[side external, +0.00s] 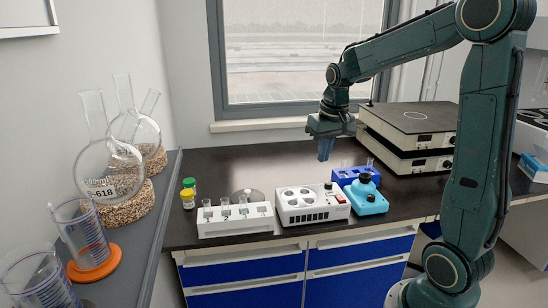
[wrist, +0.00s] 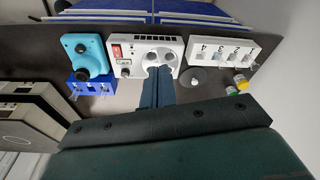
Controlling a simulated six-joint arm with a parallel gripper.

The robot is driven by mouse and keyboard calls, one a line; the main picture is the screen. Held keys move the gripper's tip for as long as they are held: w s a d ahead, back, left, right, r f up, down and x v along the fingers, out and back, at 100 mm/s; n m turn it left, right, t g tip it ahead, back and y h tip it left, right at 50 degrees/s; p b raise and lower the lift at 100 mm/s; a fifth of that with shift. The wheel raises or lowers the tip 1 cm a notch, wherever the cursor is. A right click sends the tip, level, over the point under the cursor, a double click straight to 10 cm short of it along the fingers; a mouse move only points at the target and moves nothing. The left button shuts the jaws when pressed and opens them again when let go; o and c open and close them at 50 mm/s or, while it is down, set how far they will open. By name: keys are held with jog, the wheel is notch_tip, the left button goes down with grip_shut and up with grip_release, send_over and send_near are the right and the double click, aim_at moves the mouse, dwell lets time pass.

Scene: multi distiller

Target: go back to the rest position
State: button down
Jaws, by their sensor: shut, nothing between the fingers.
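My gripper (side external: 325,150) hangs above the dark bench, pointing down, with its fingers together and nothing between them. In the wrist view my gripper (wrist: 158,75) shows its blue fingers closed, their tips overlapping the picture of the white device. In the side view it is clear of the bench and of everything on it, behind and above the white device (side external: 312,203) with round wells and a red switch.
Stacked white instruments (side external: 408,135) are at right. Small capped vials (side external: 188,198) are at left. Glass flasks (side external: 112,170) stand on the left shelf.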

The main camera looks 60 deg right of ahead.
jog(key=s+a+r+n+t, duration=0.2)
jog(key=s+a, duration=0.5)
jog(key=a, duration=0.2)
jog(key=s+a+r+n+t+y, duration=0.1)
jog(key=s+a+r+n, duration=0.1)
jog(key=s+a, duration=0.6)
jog(key=shift+s+a+r+n+t, duration=0.15)
jog(key=shift+a+r+n+t, duration=0.1)
jog(key=shift+a+n+t, duration=0.4)
jog(key=shift+d+g, duration=0.1)
jog(key=shift+g, duration=0.15)
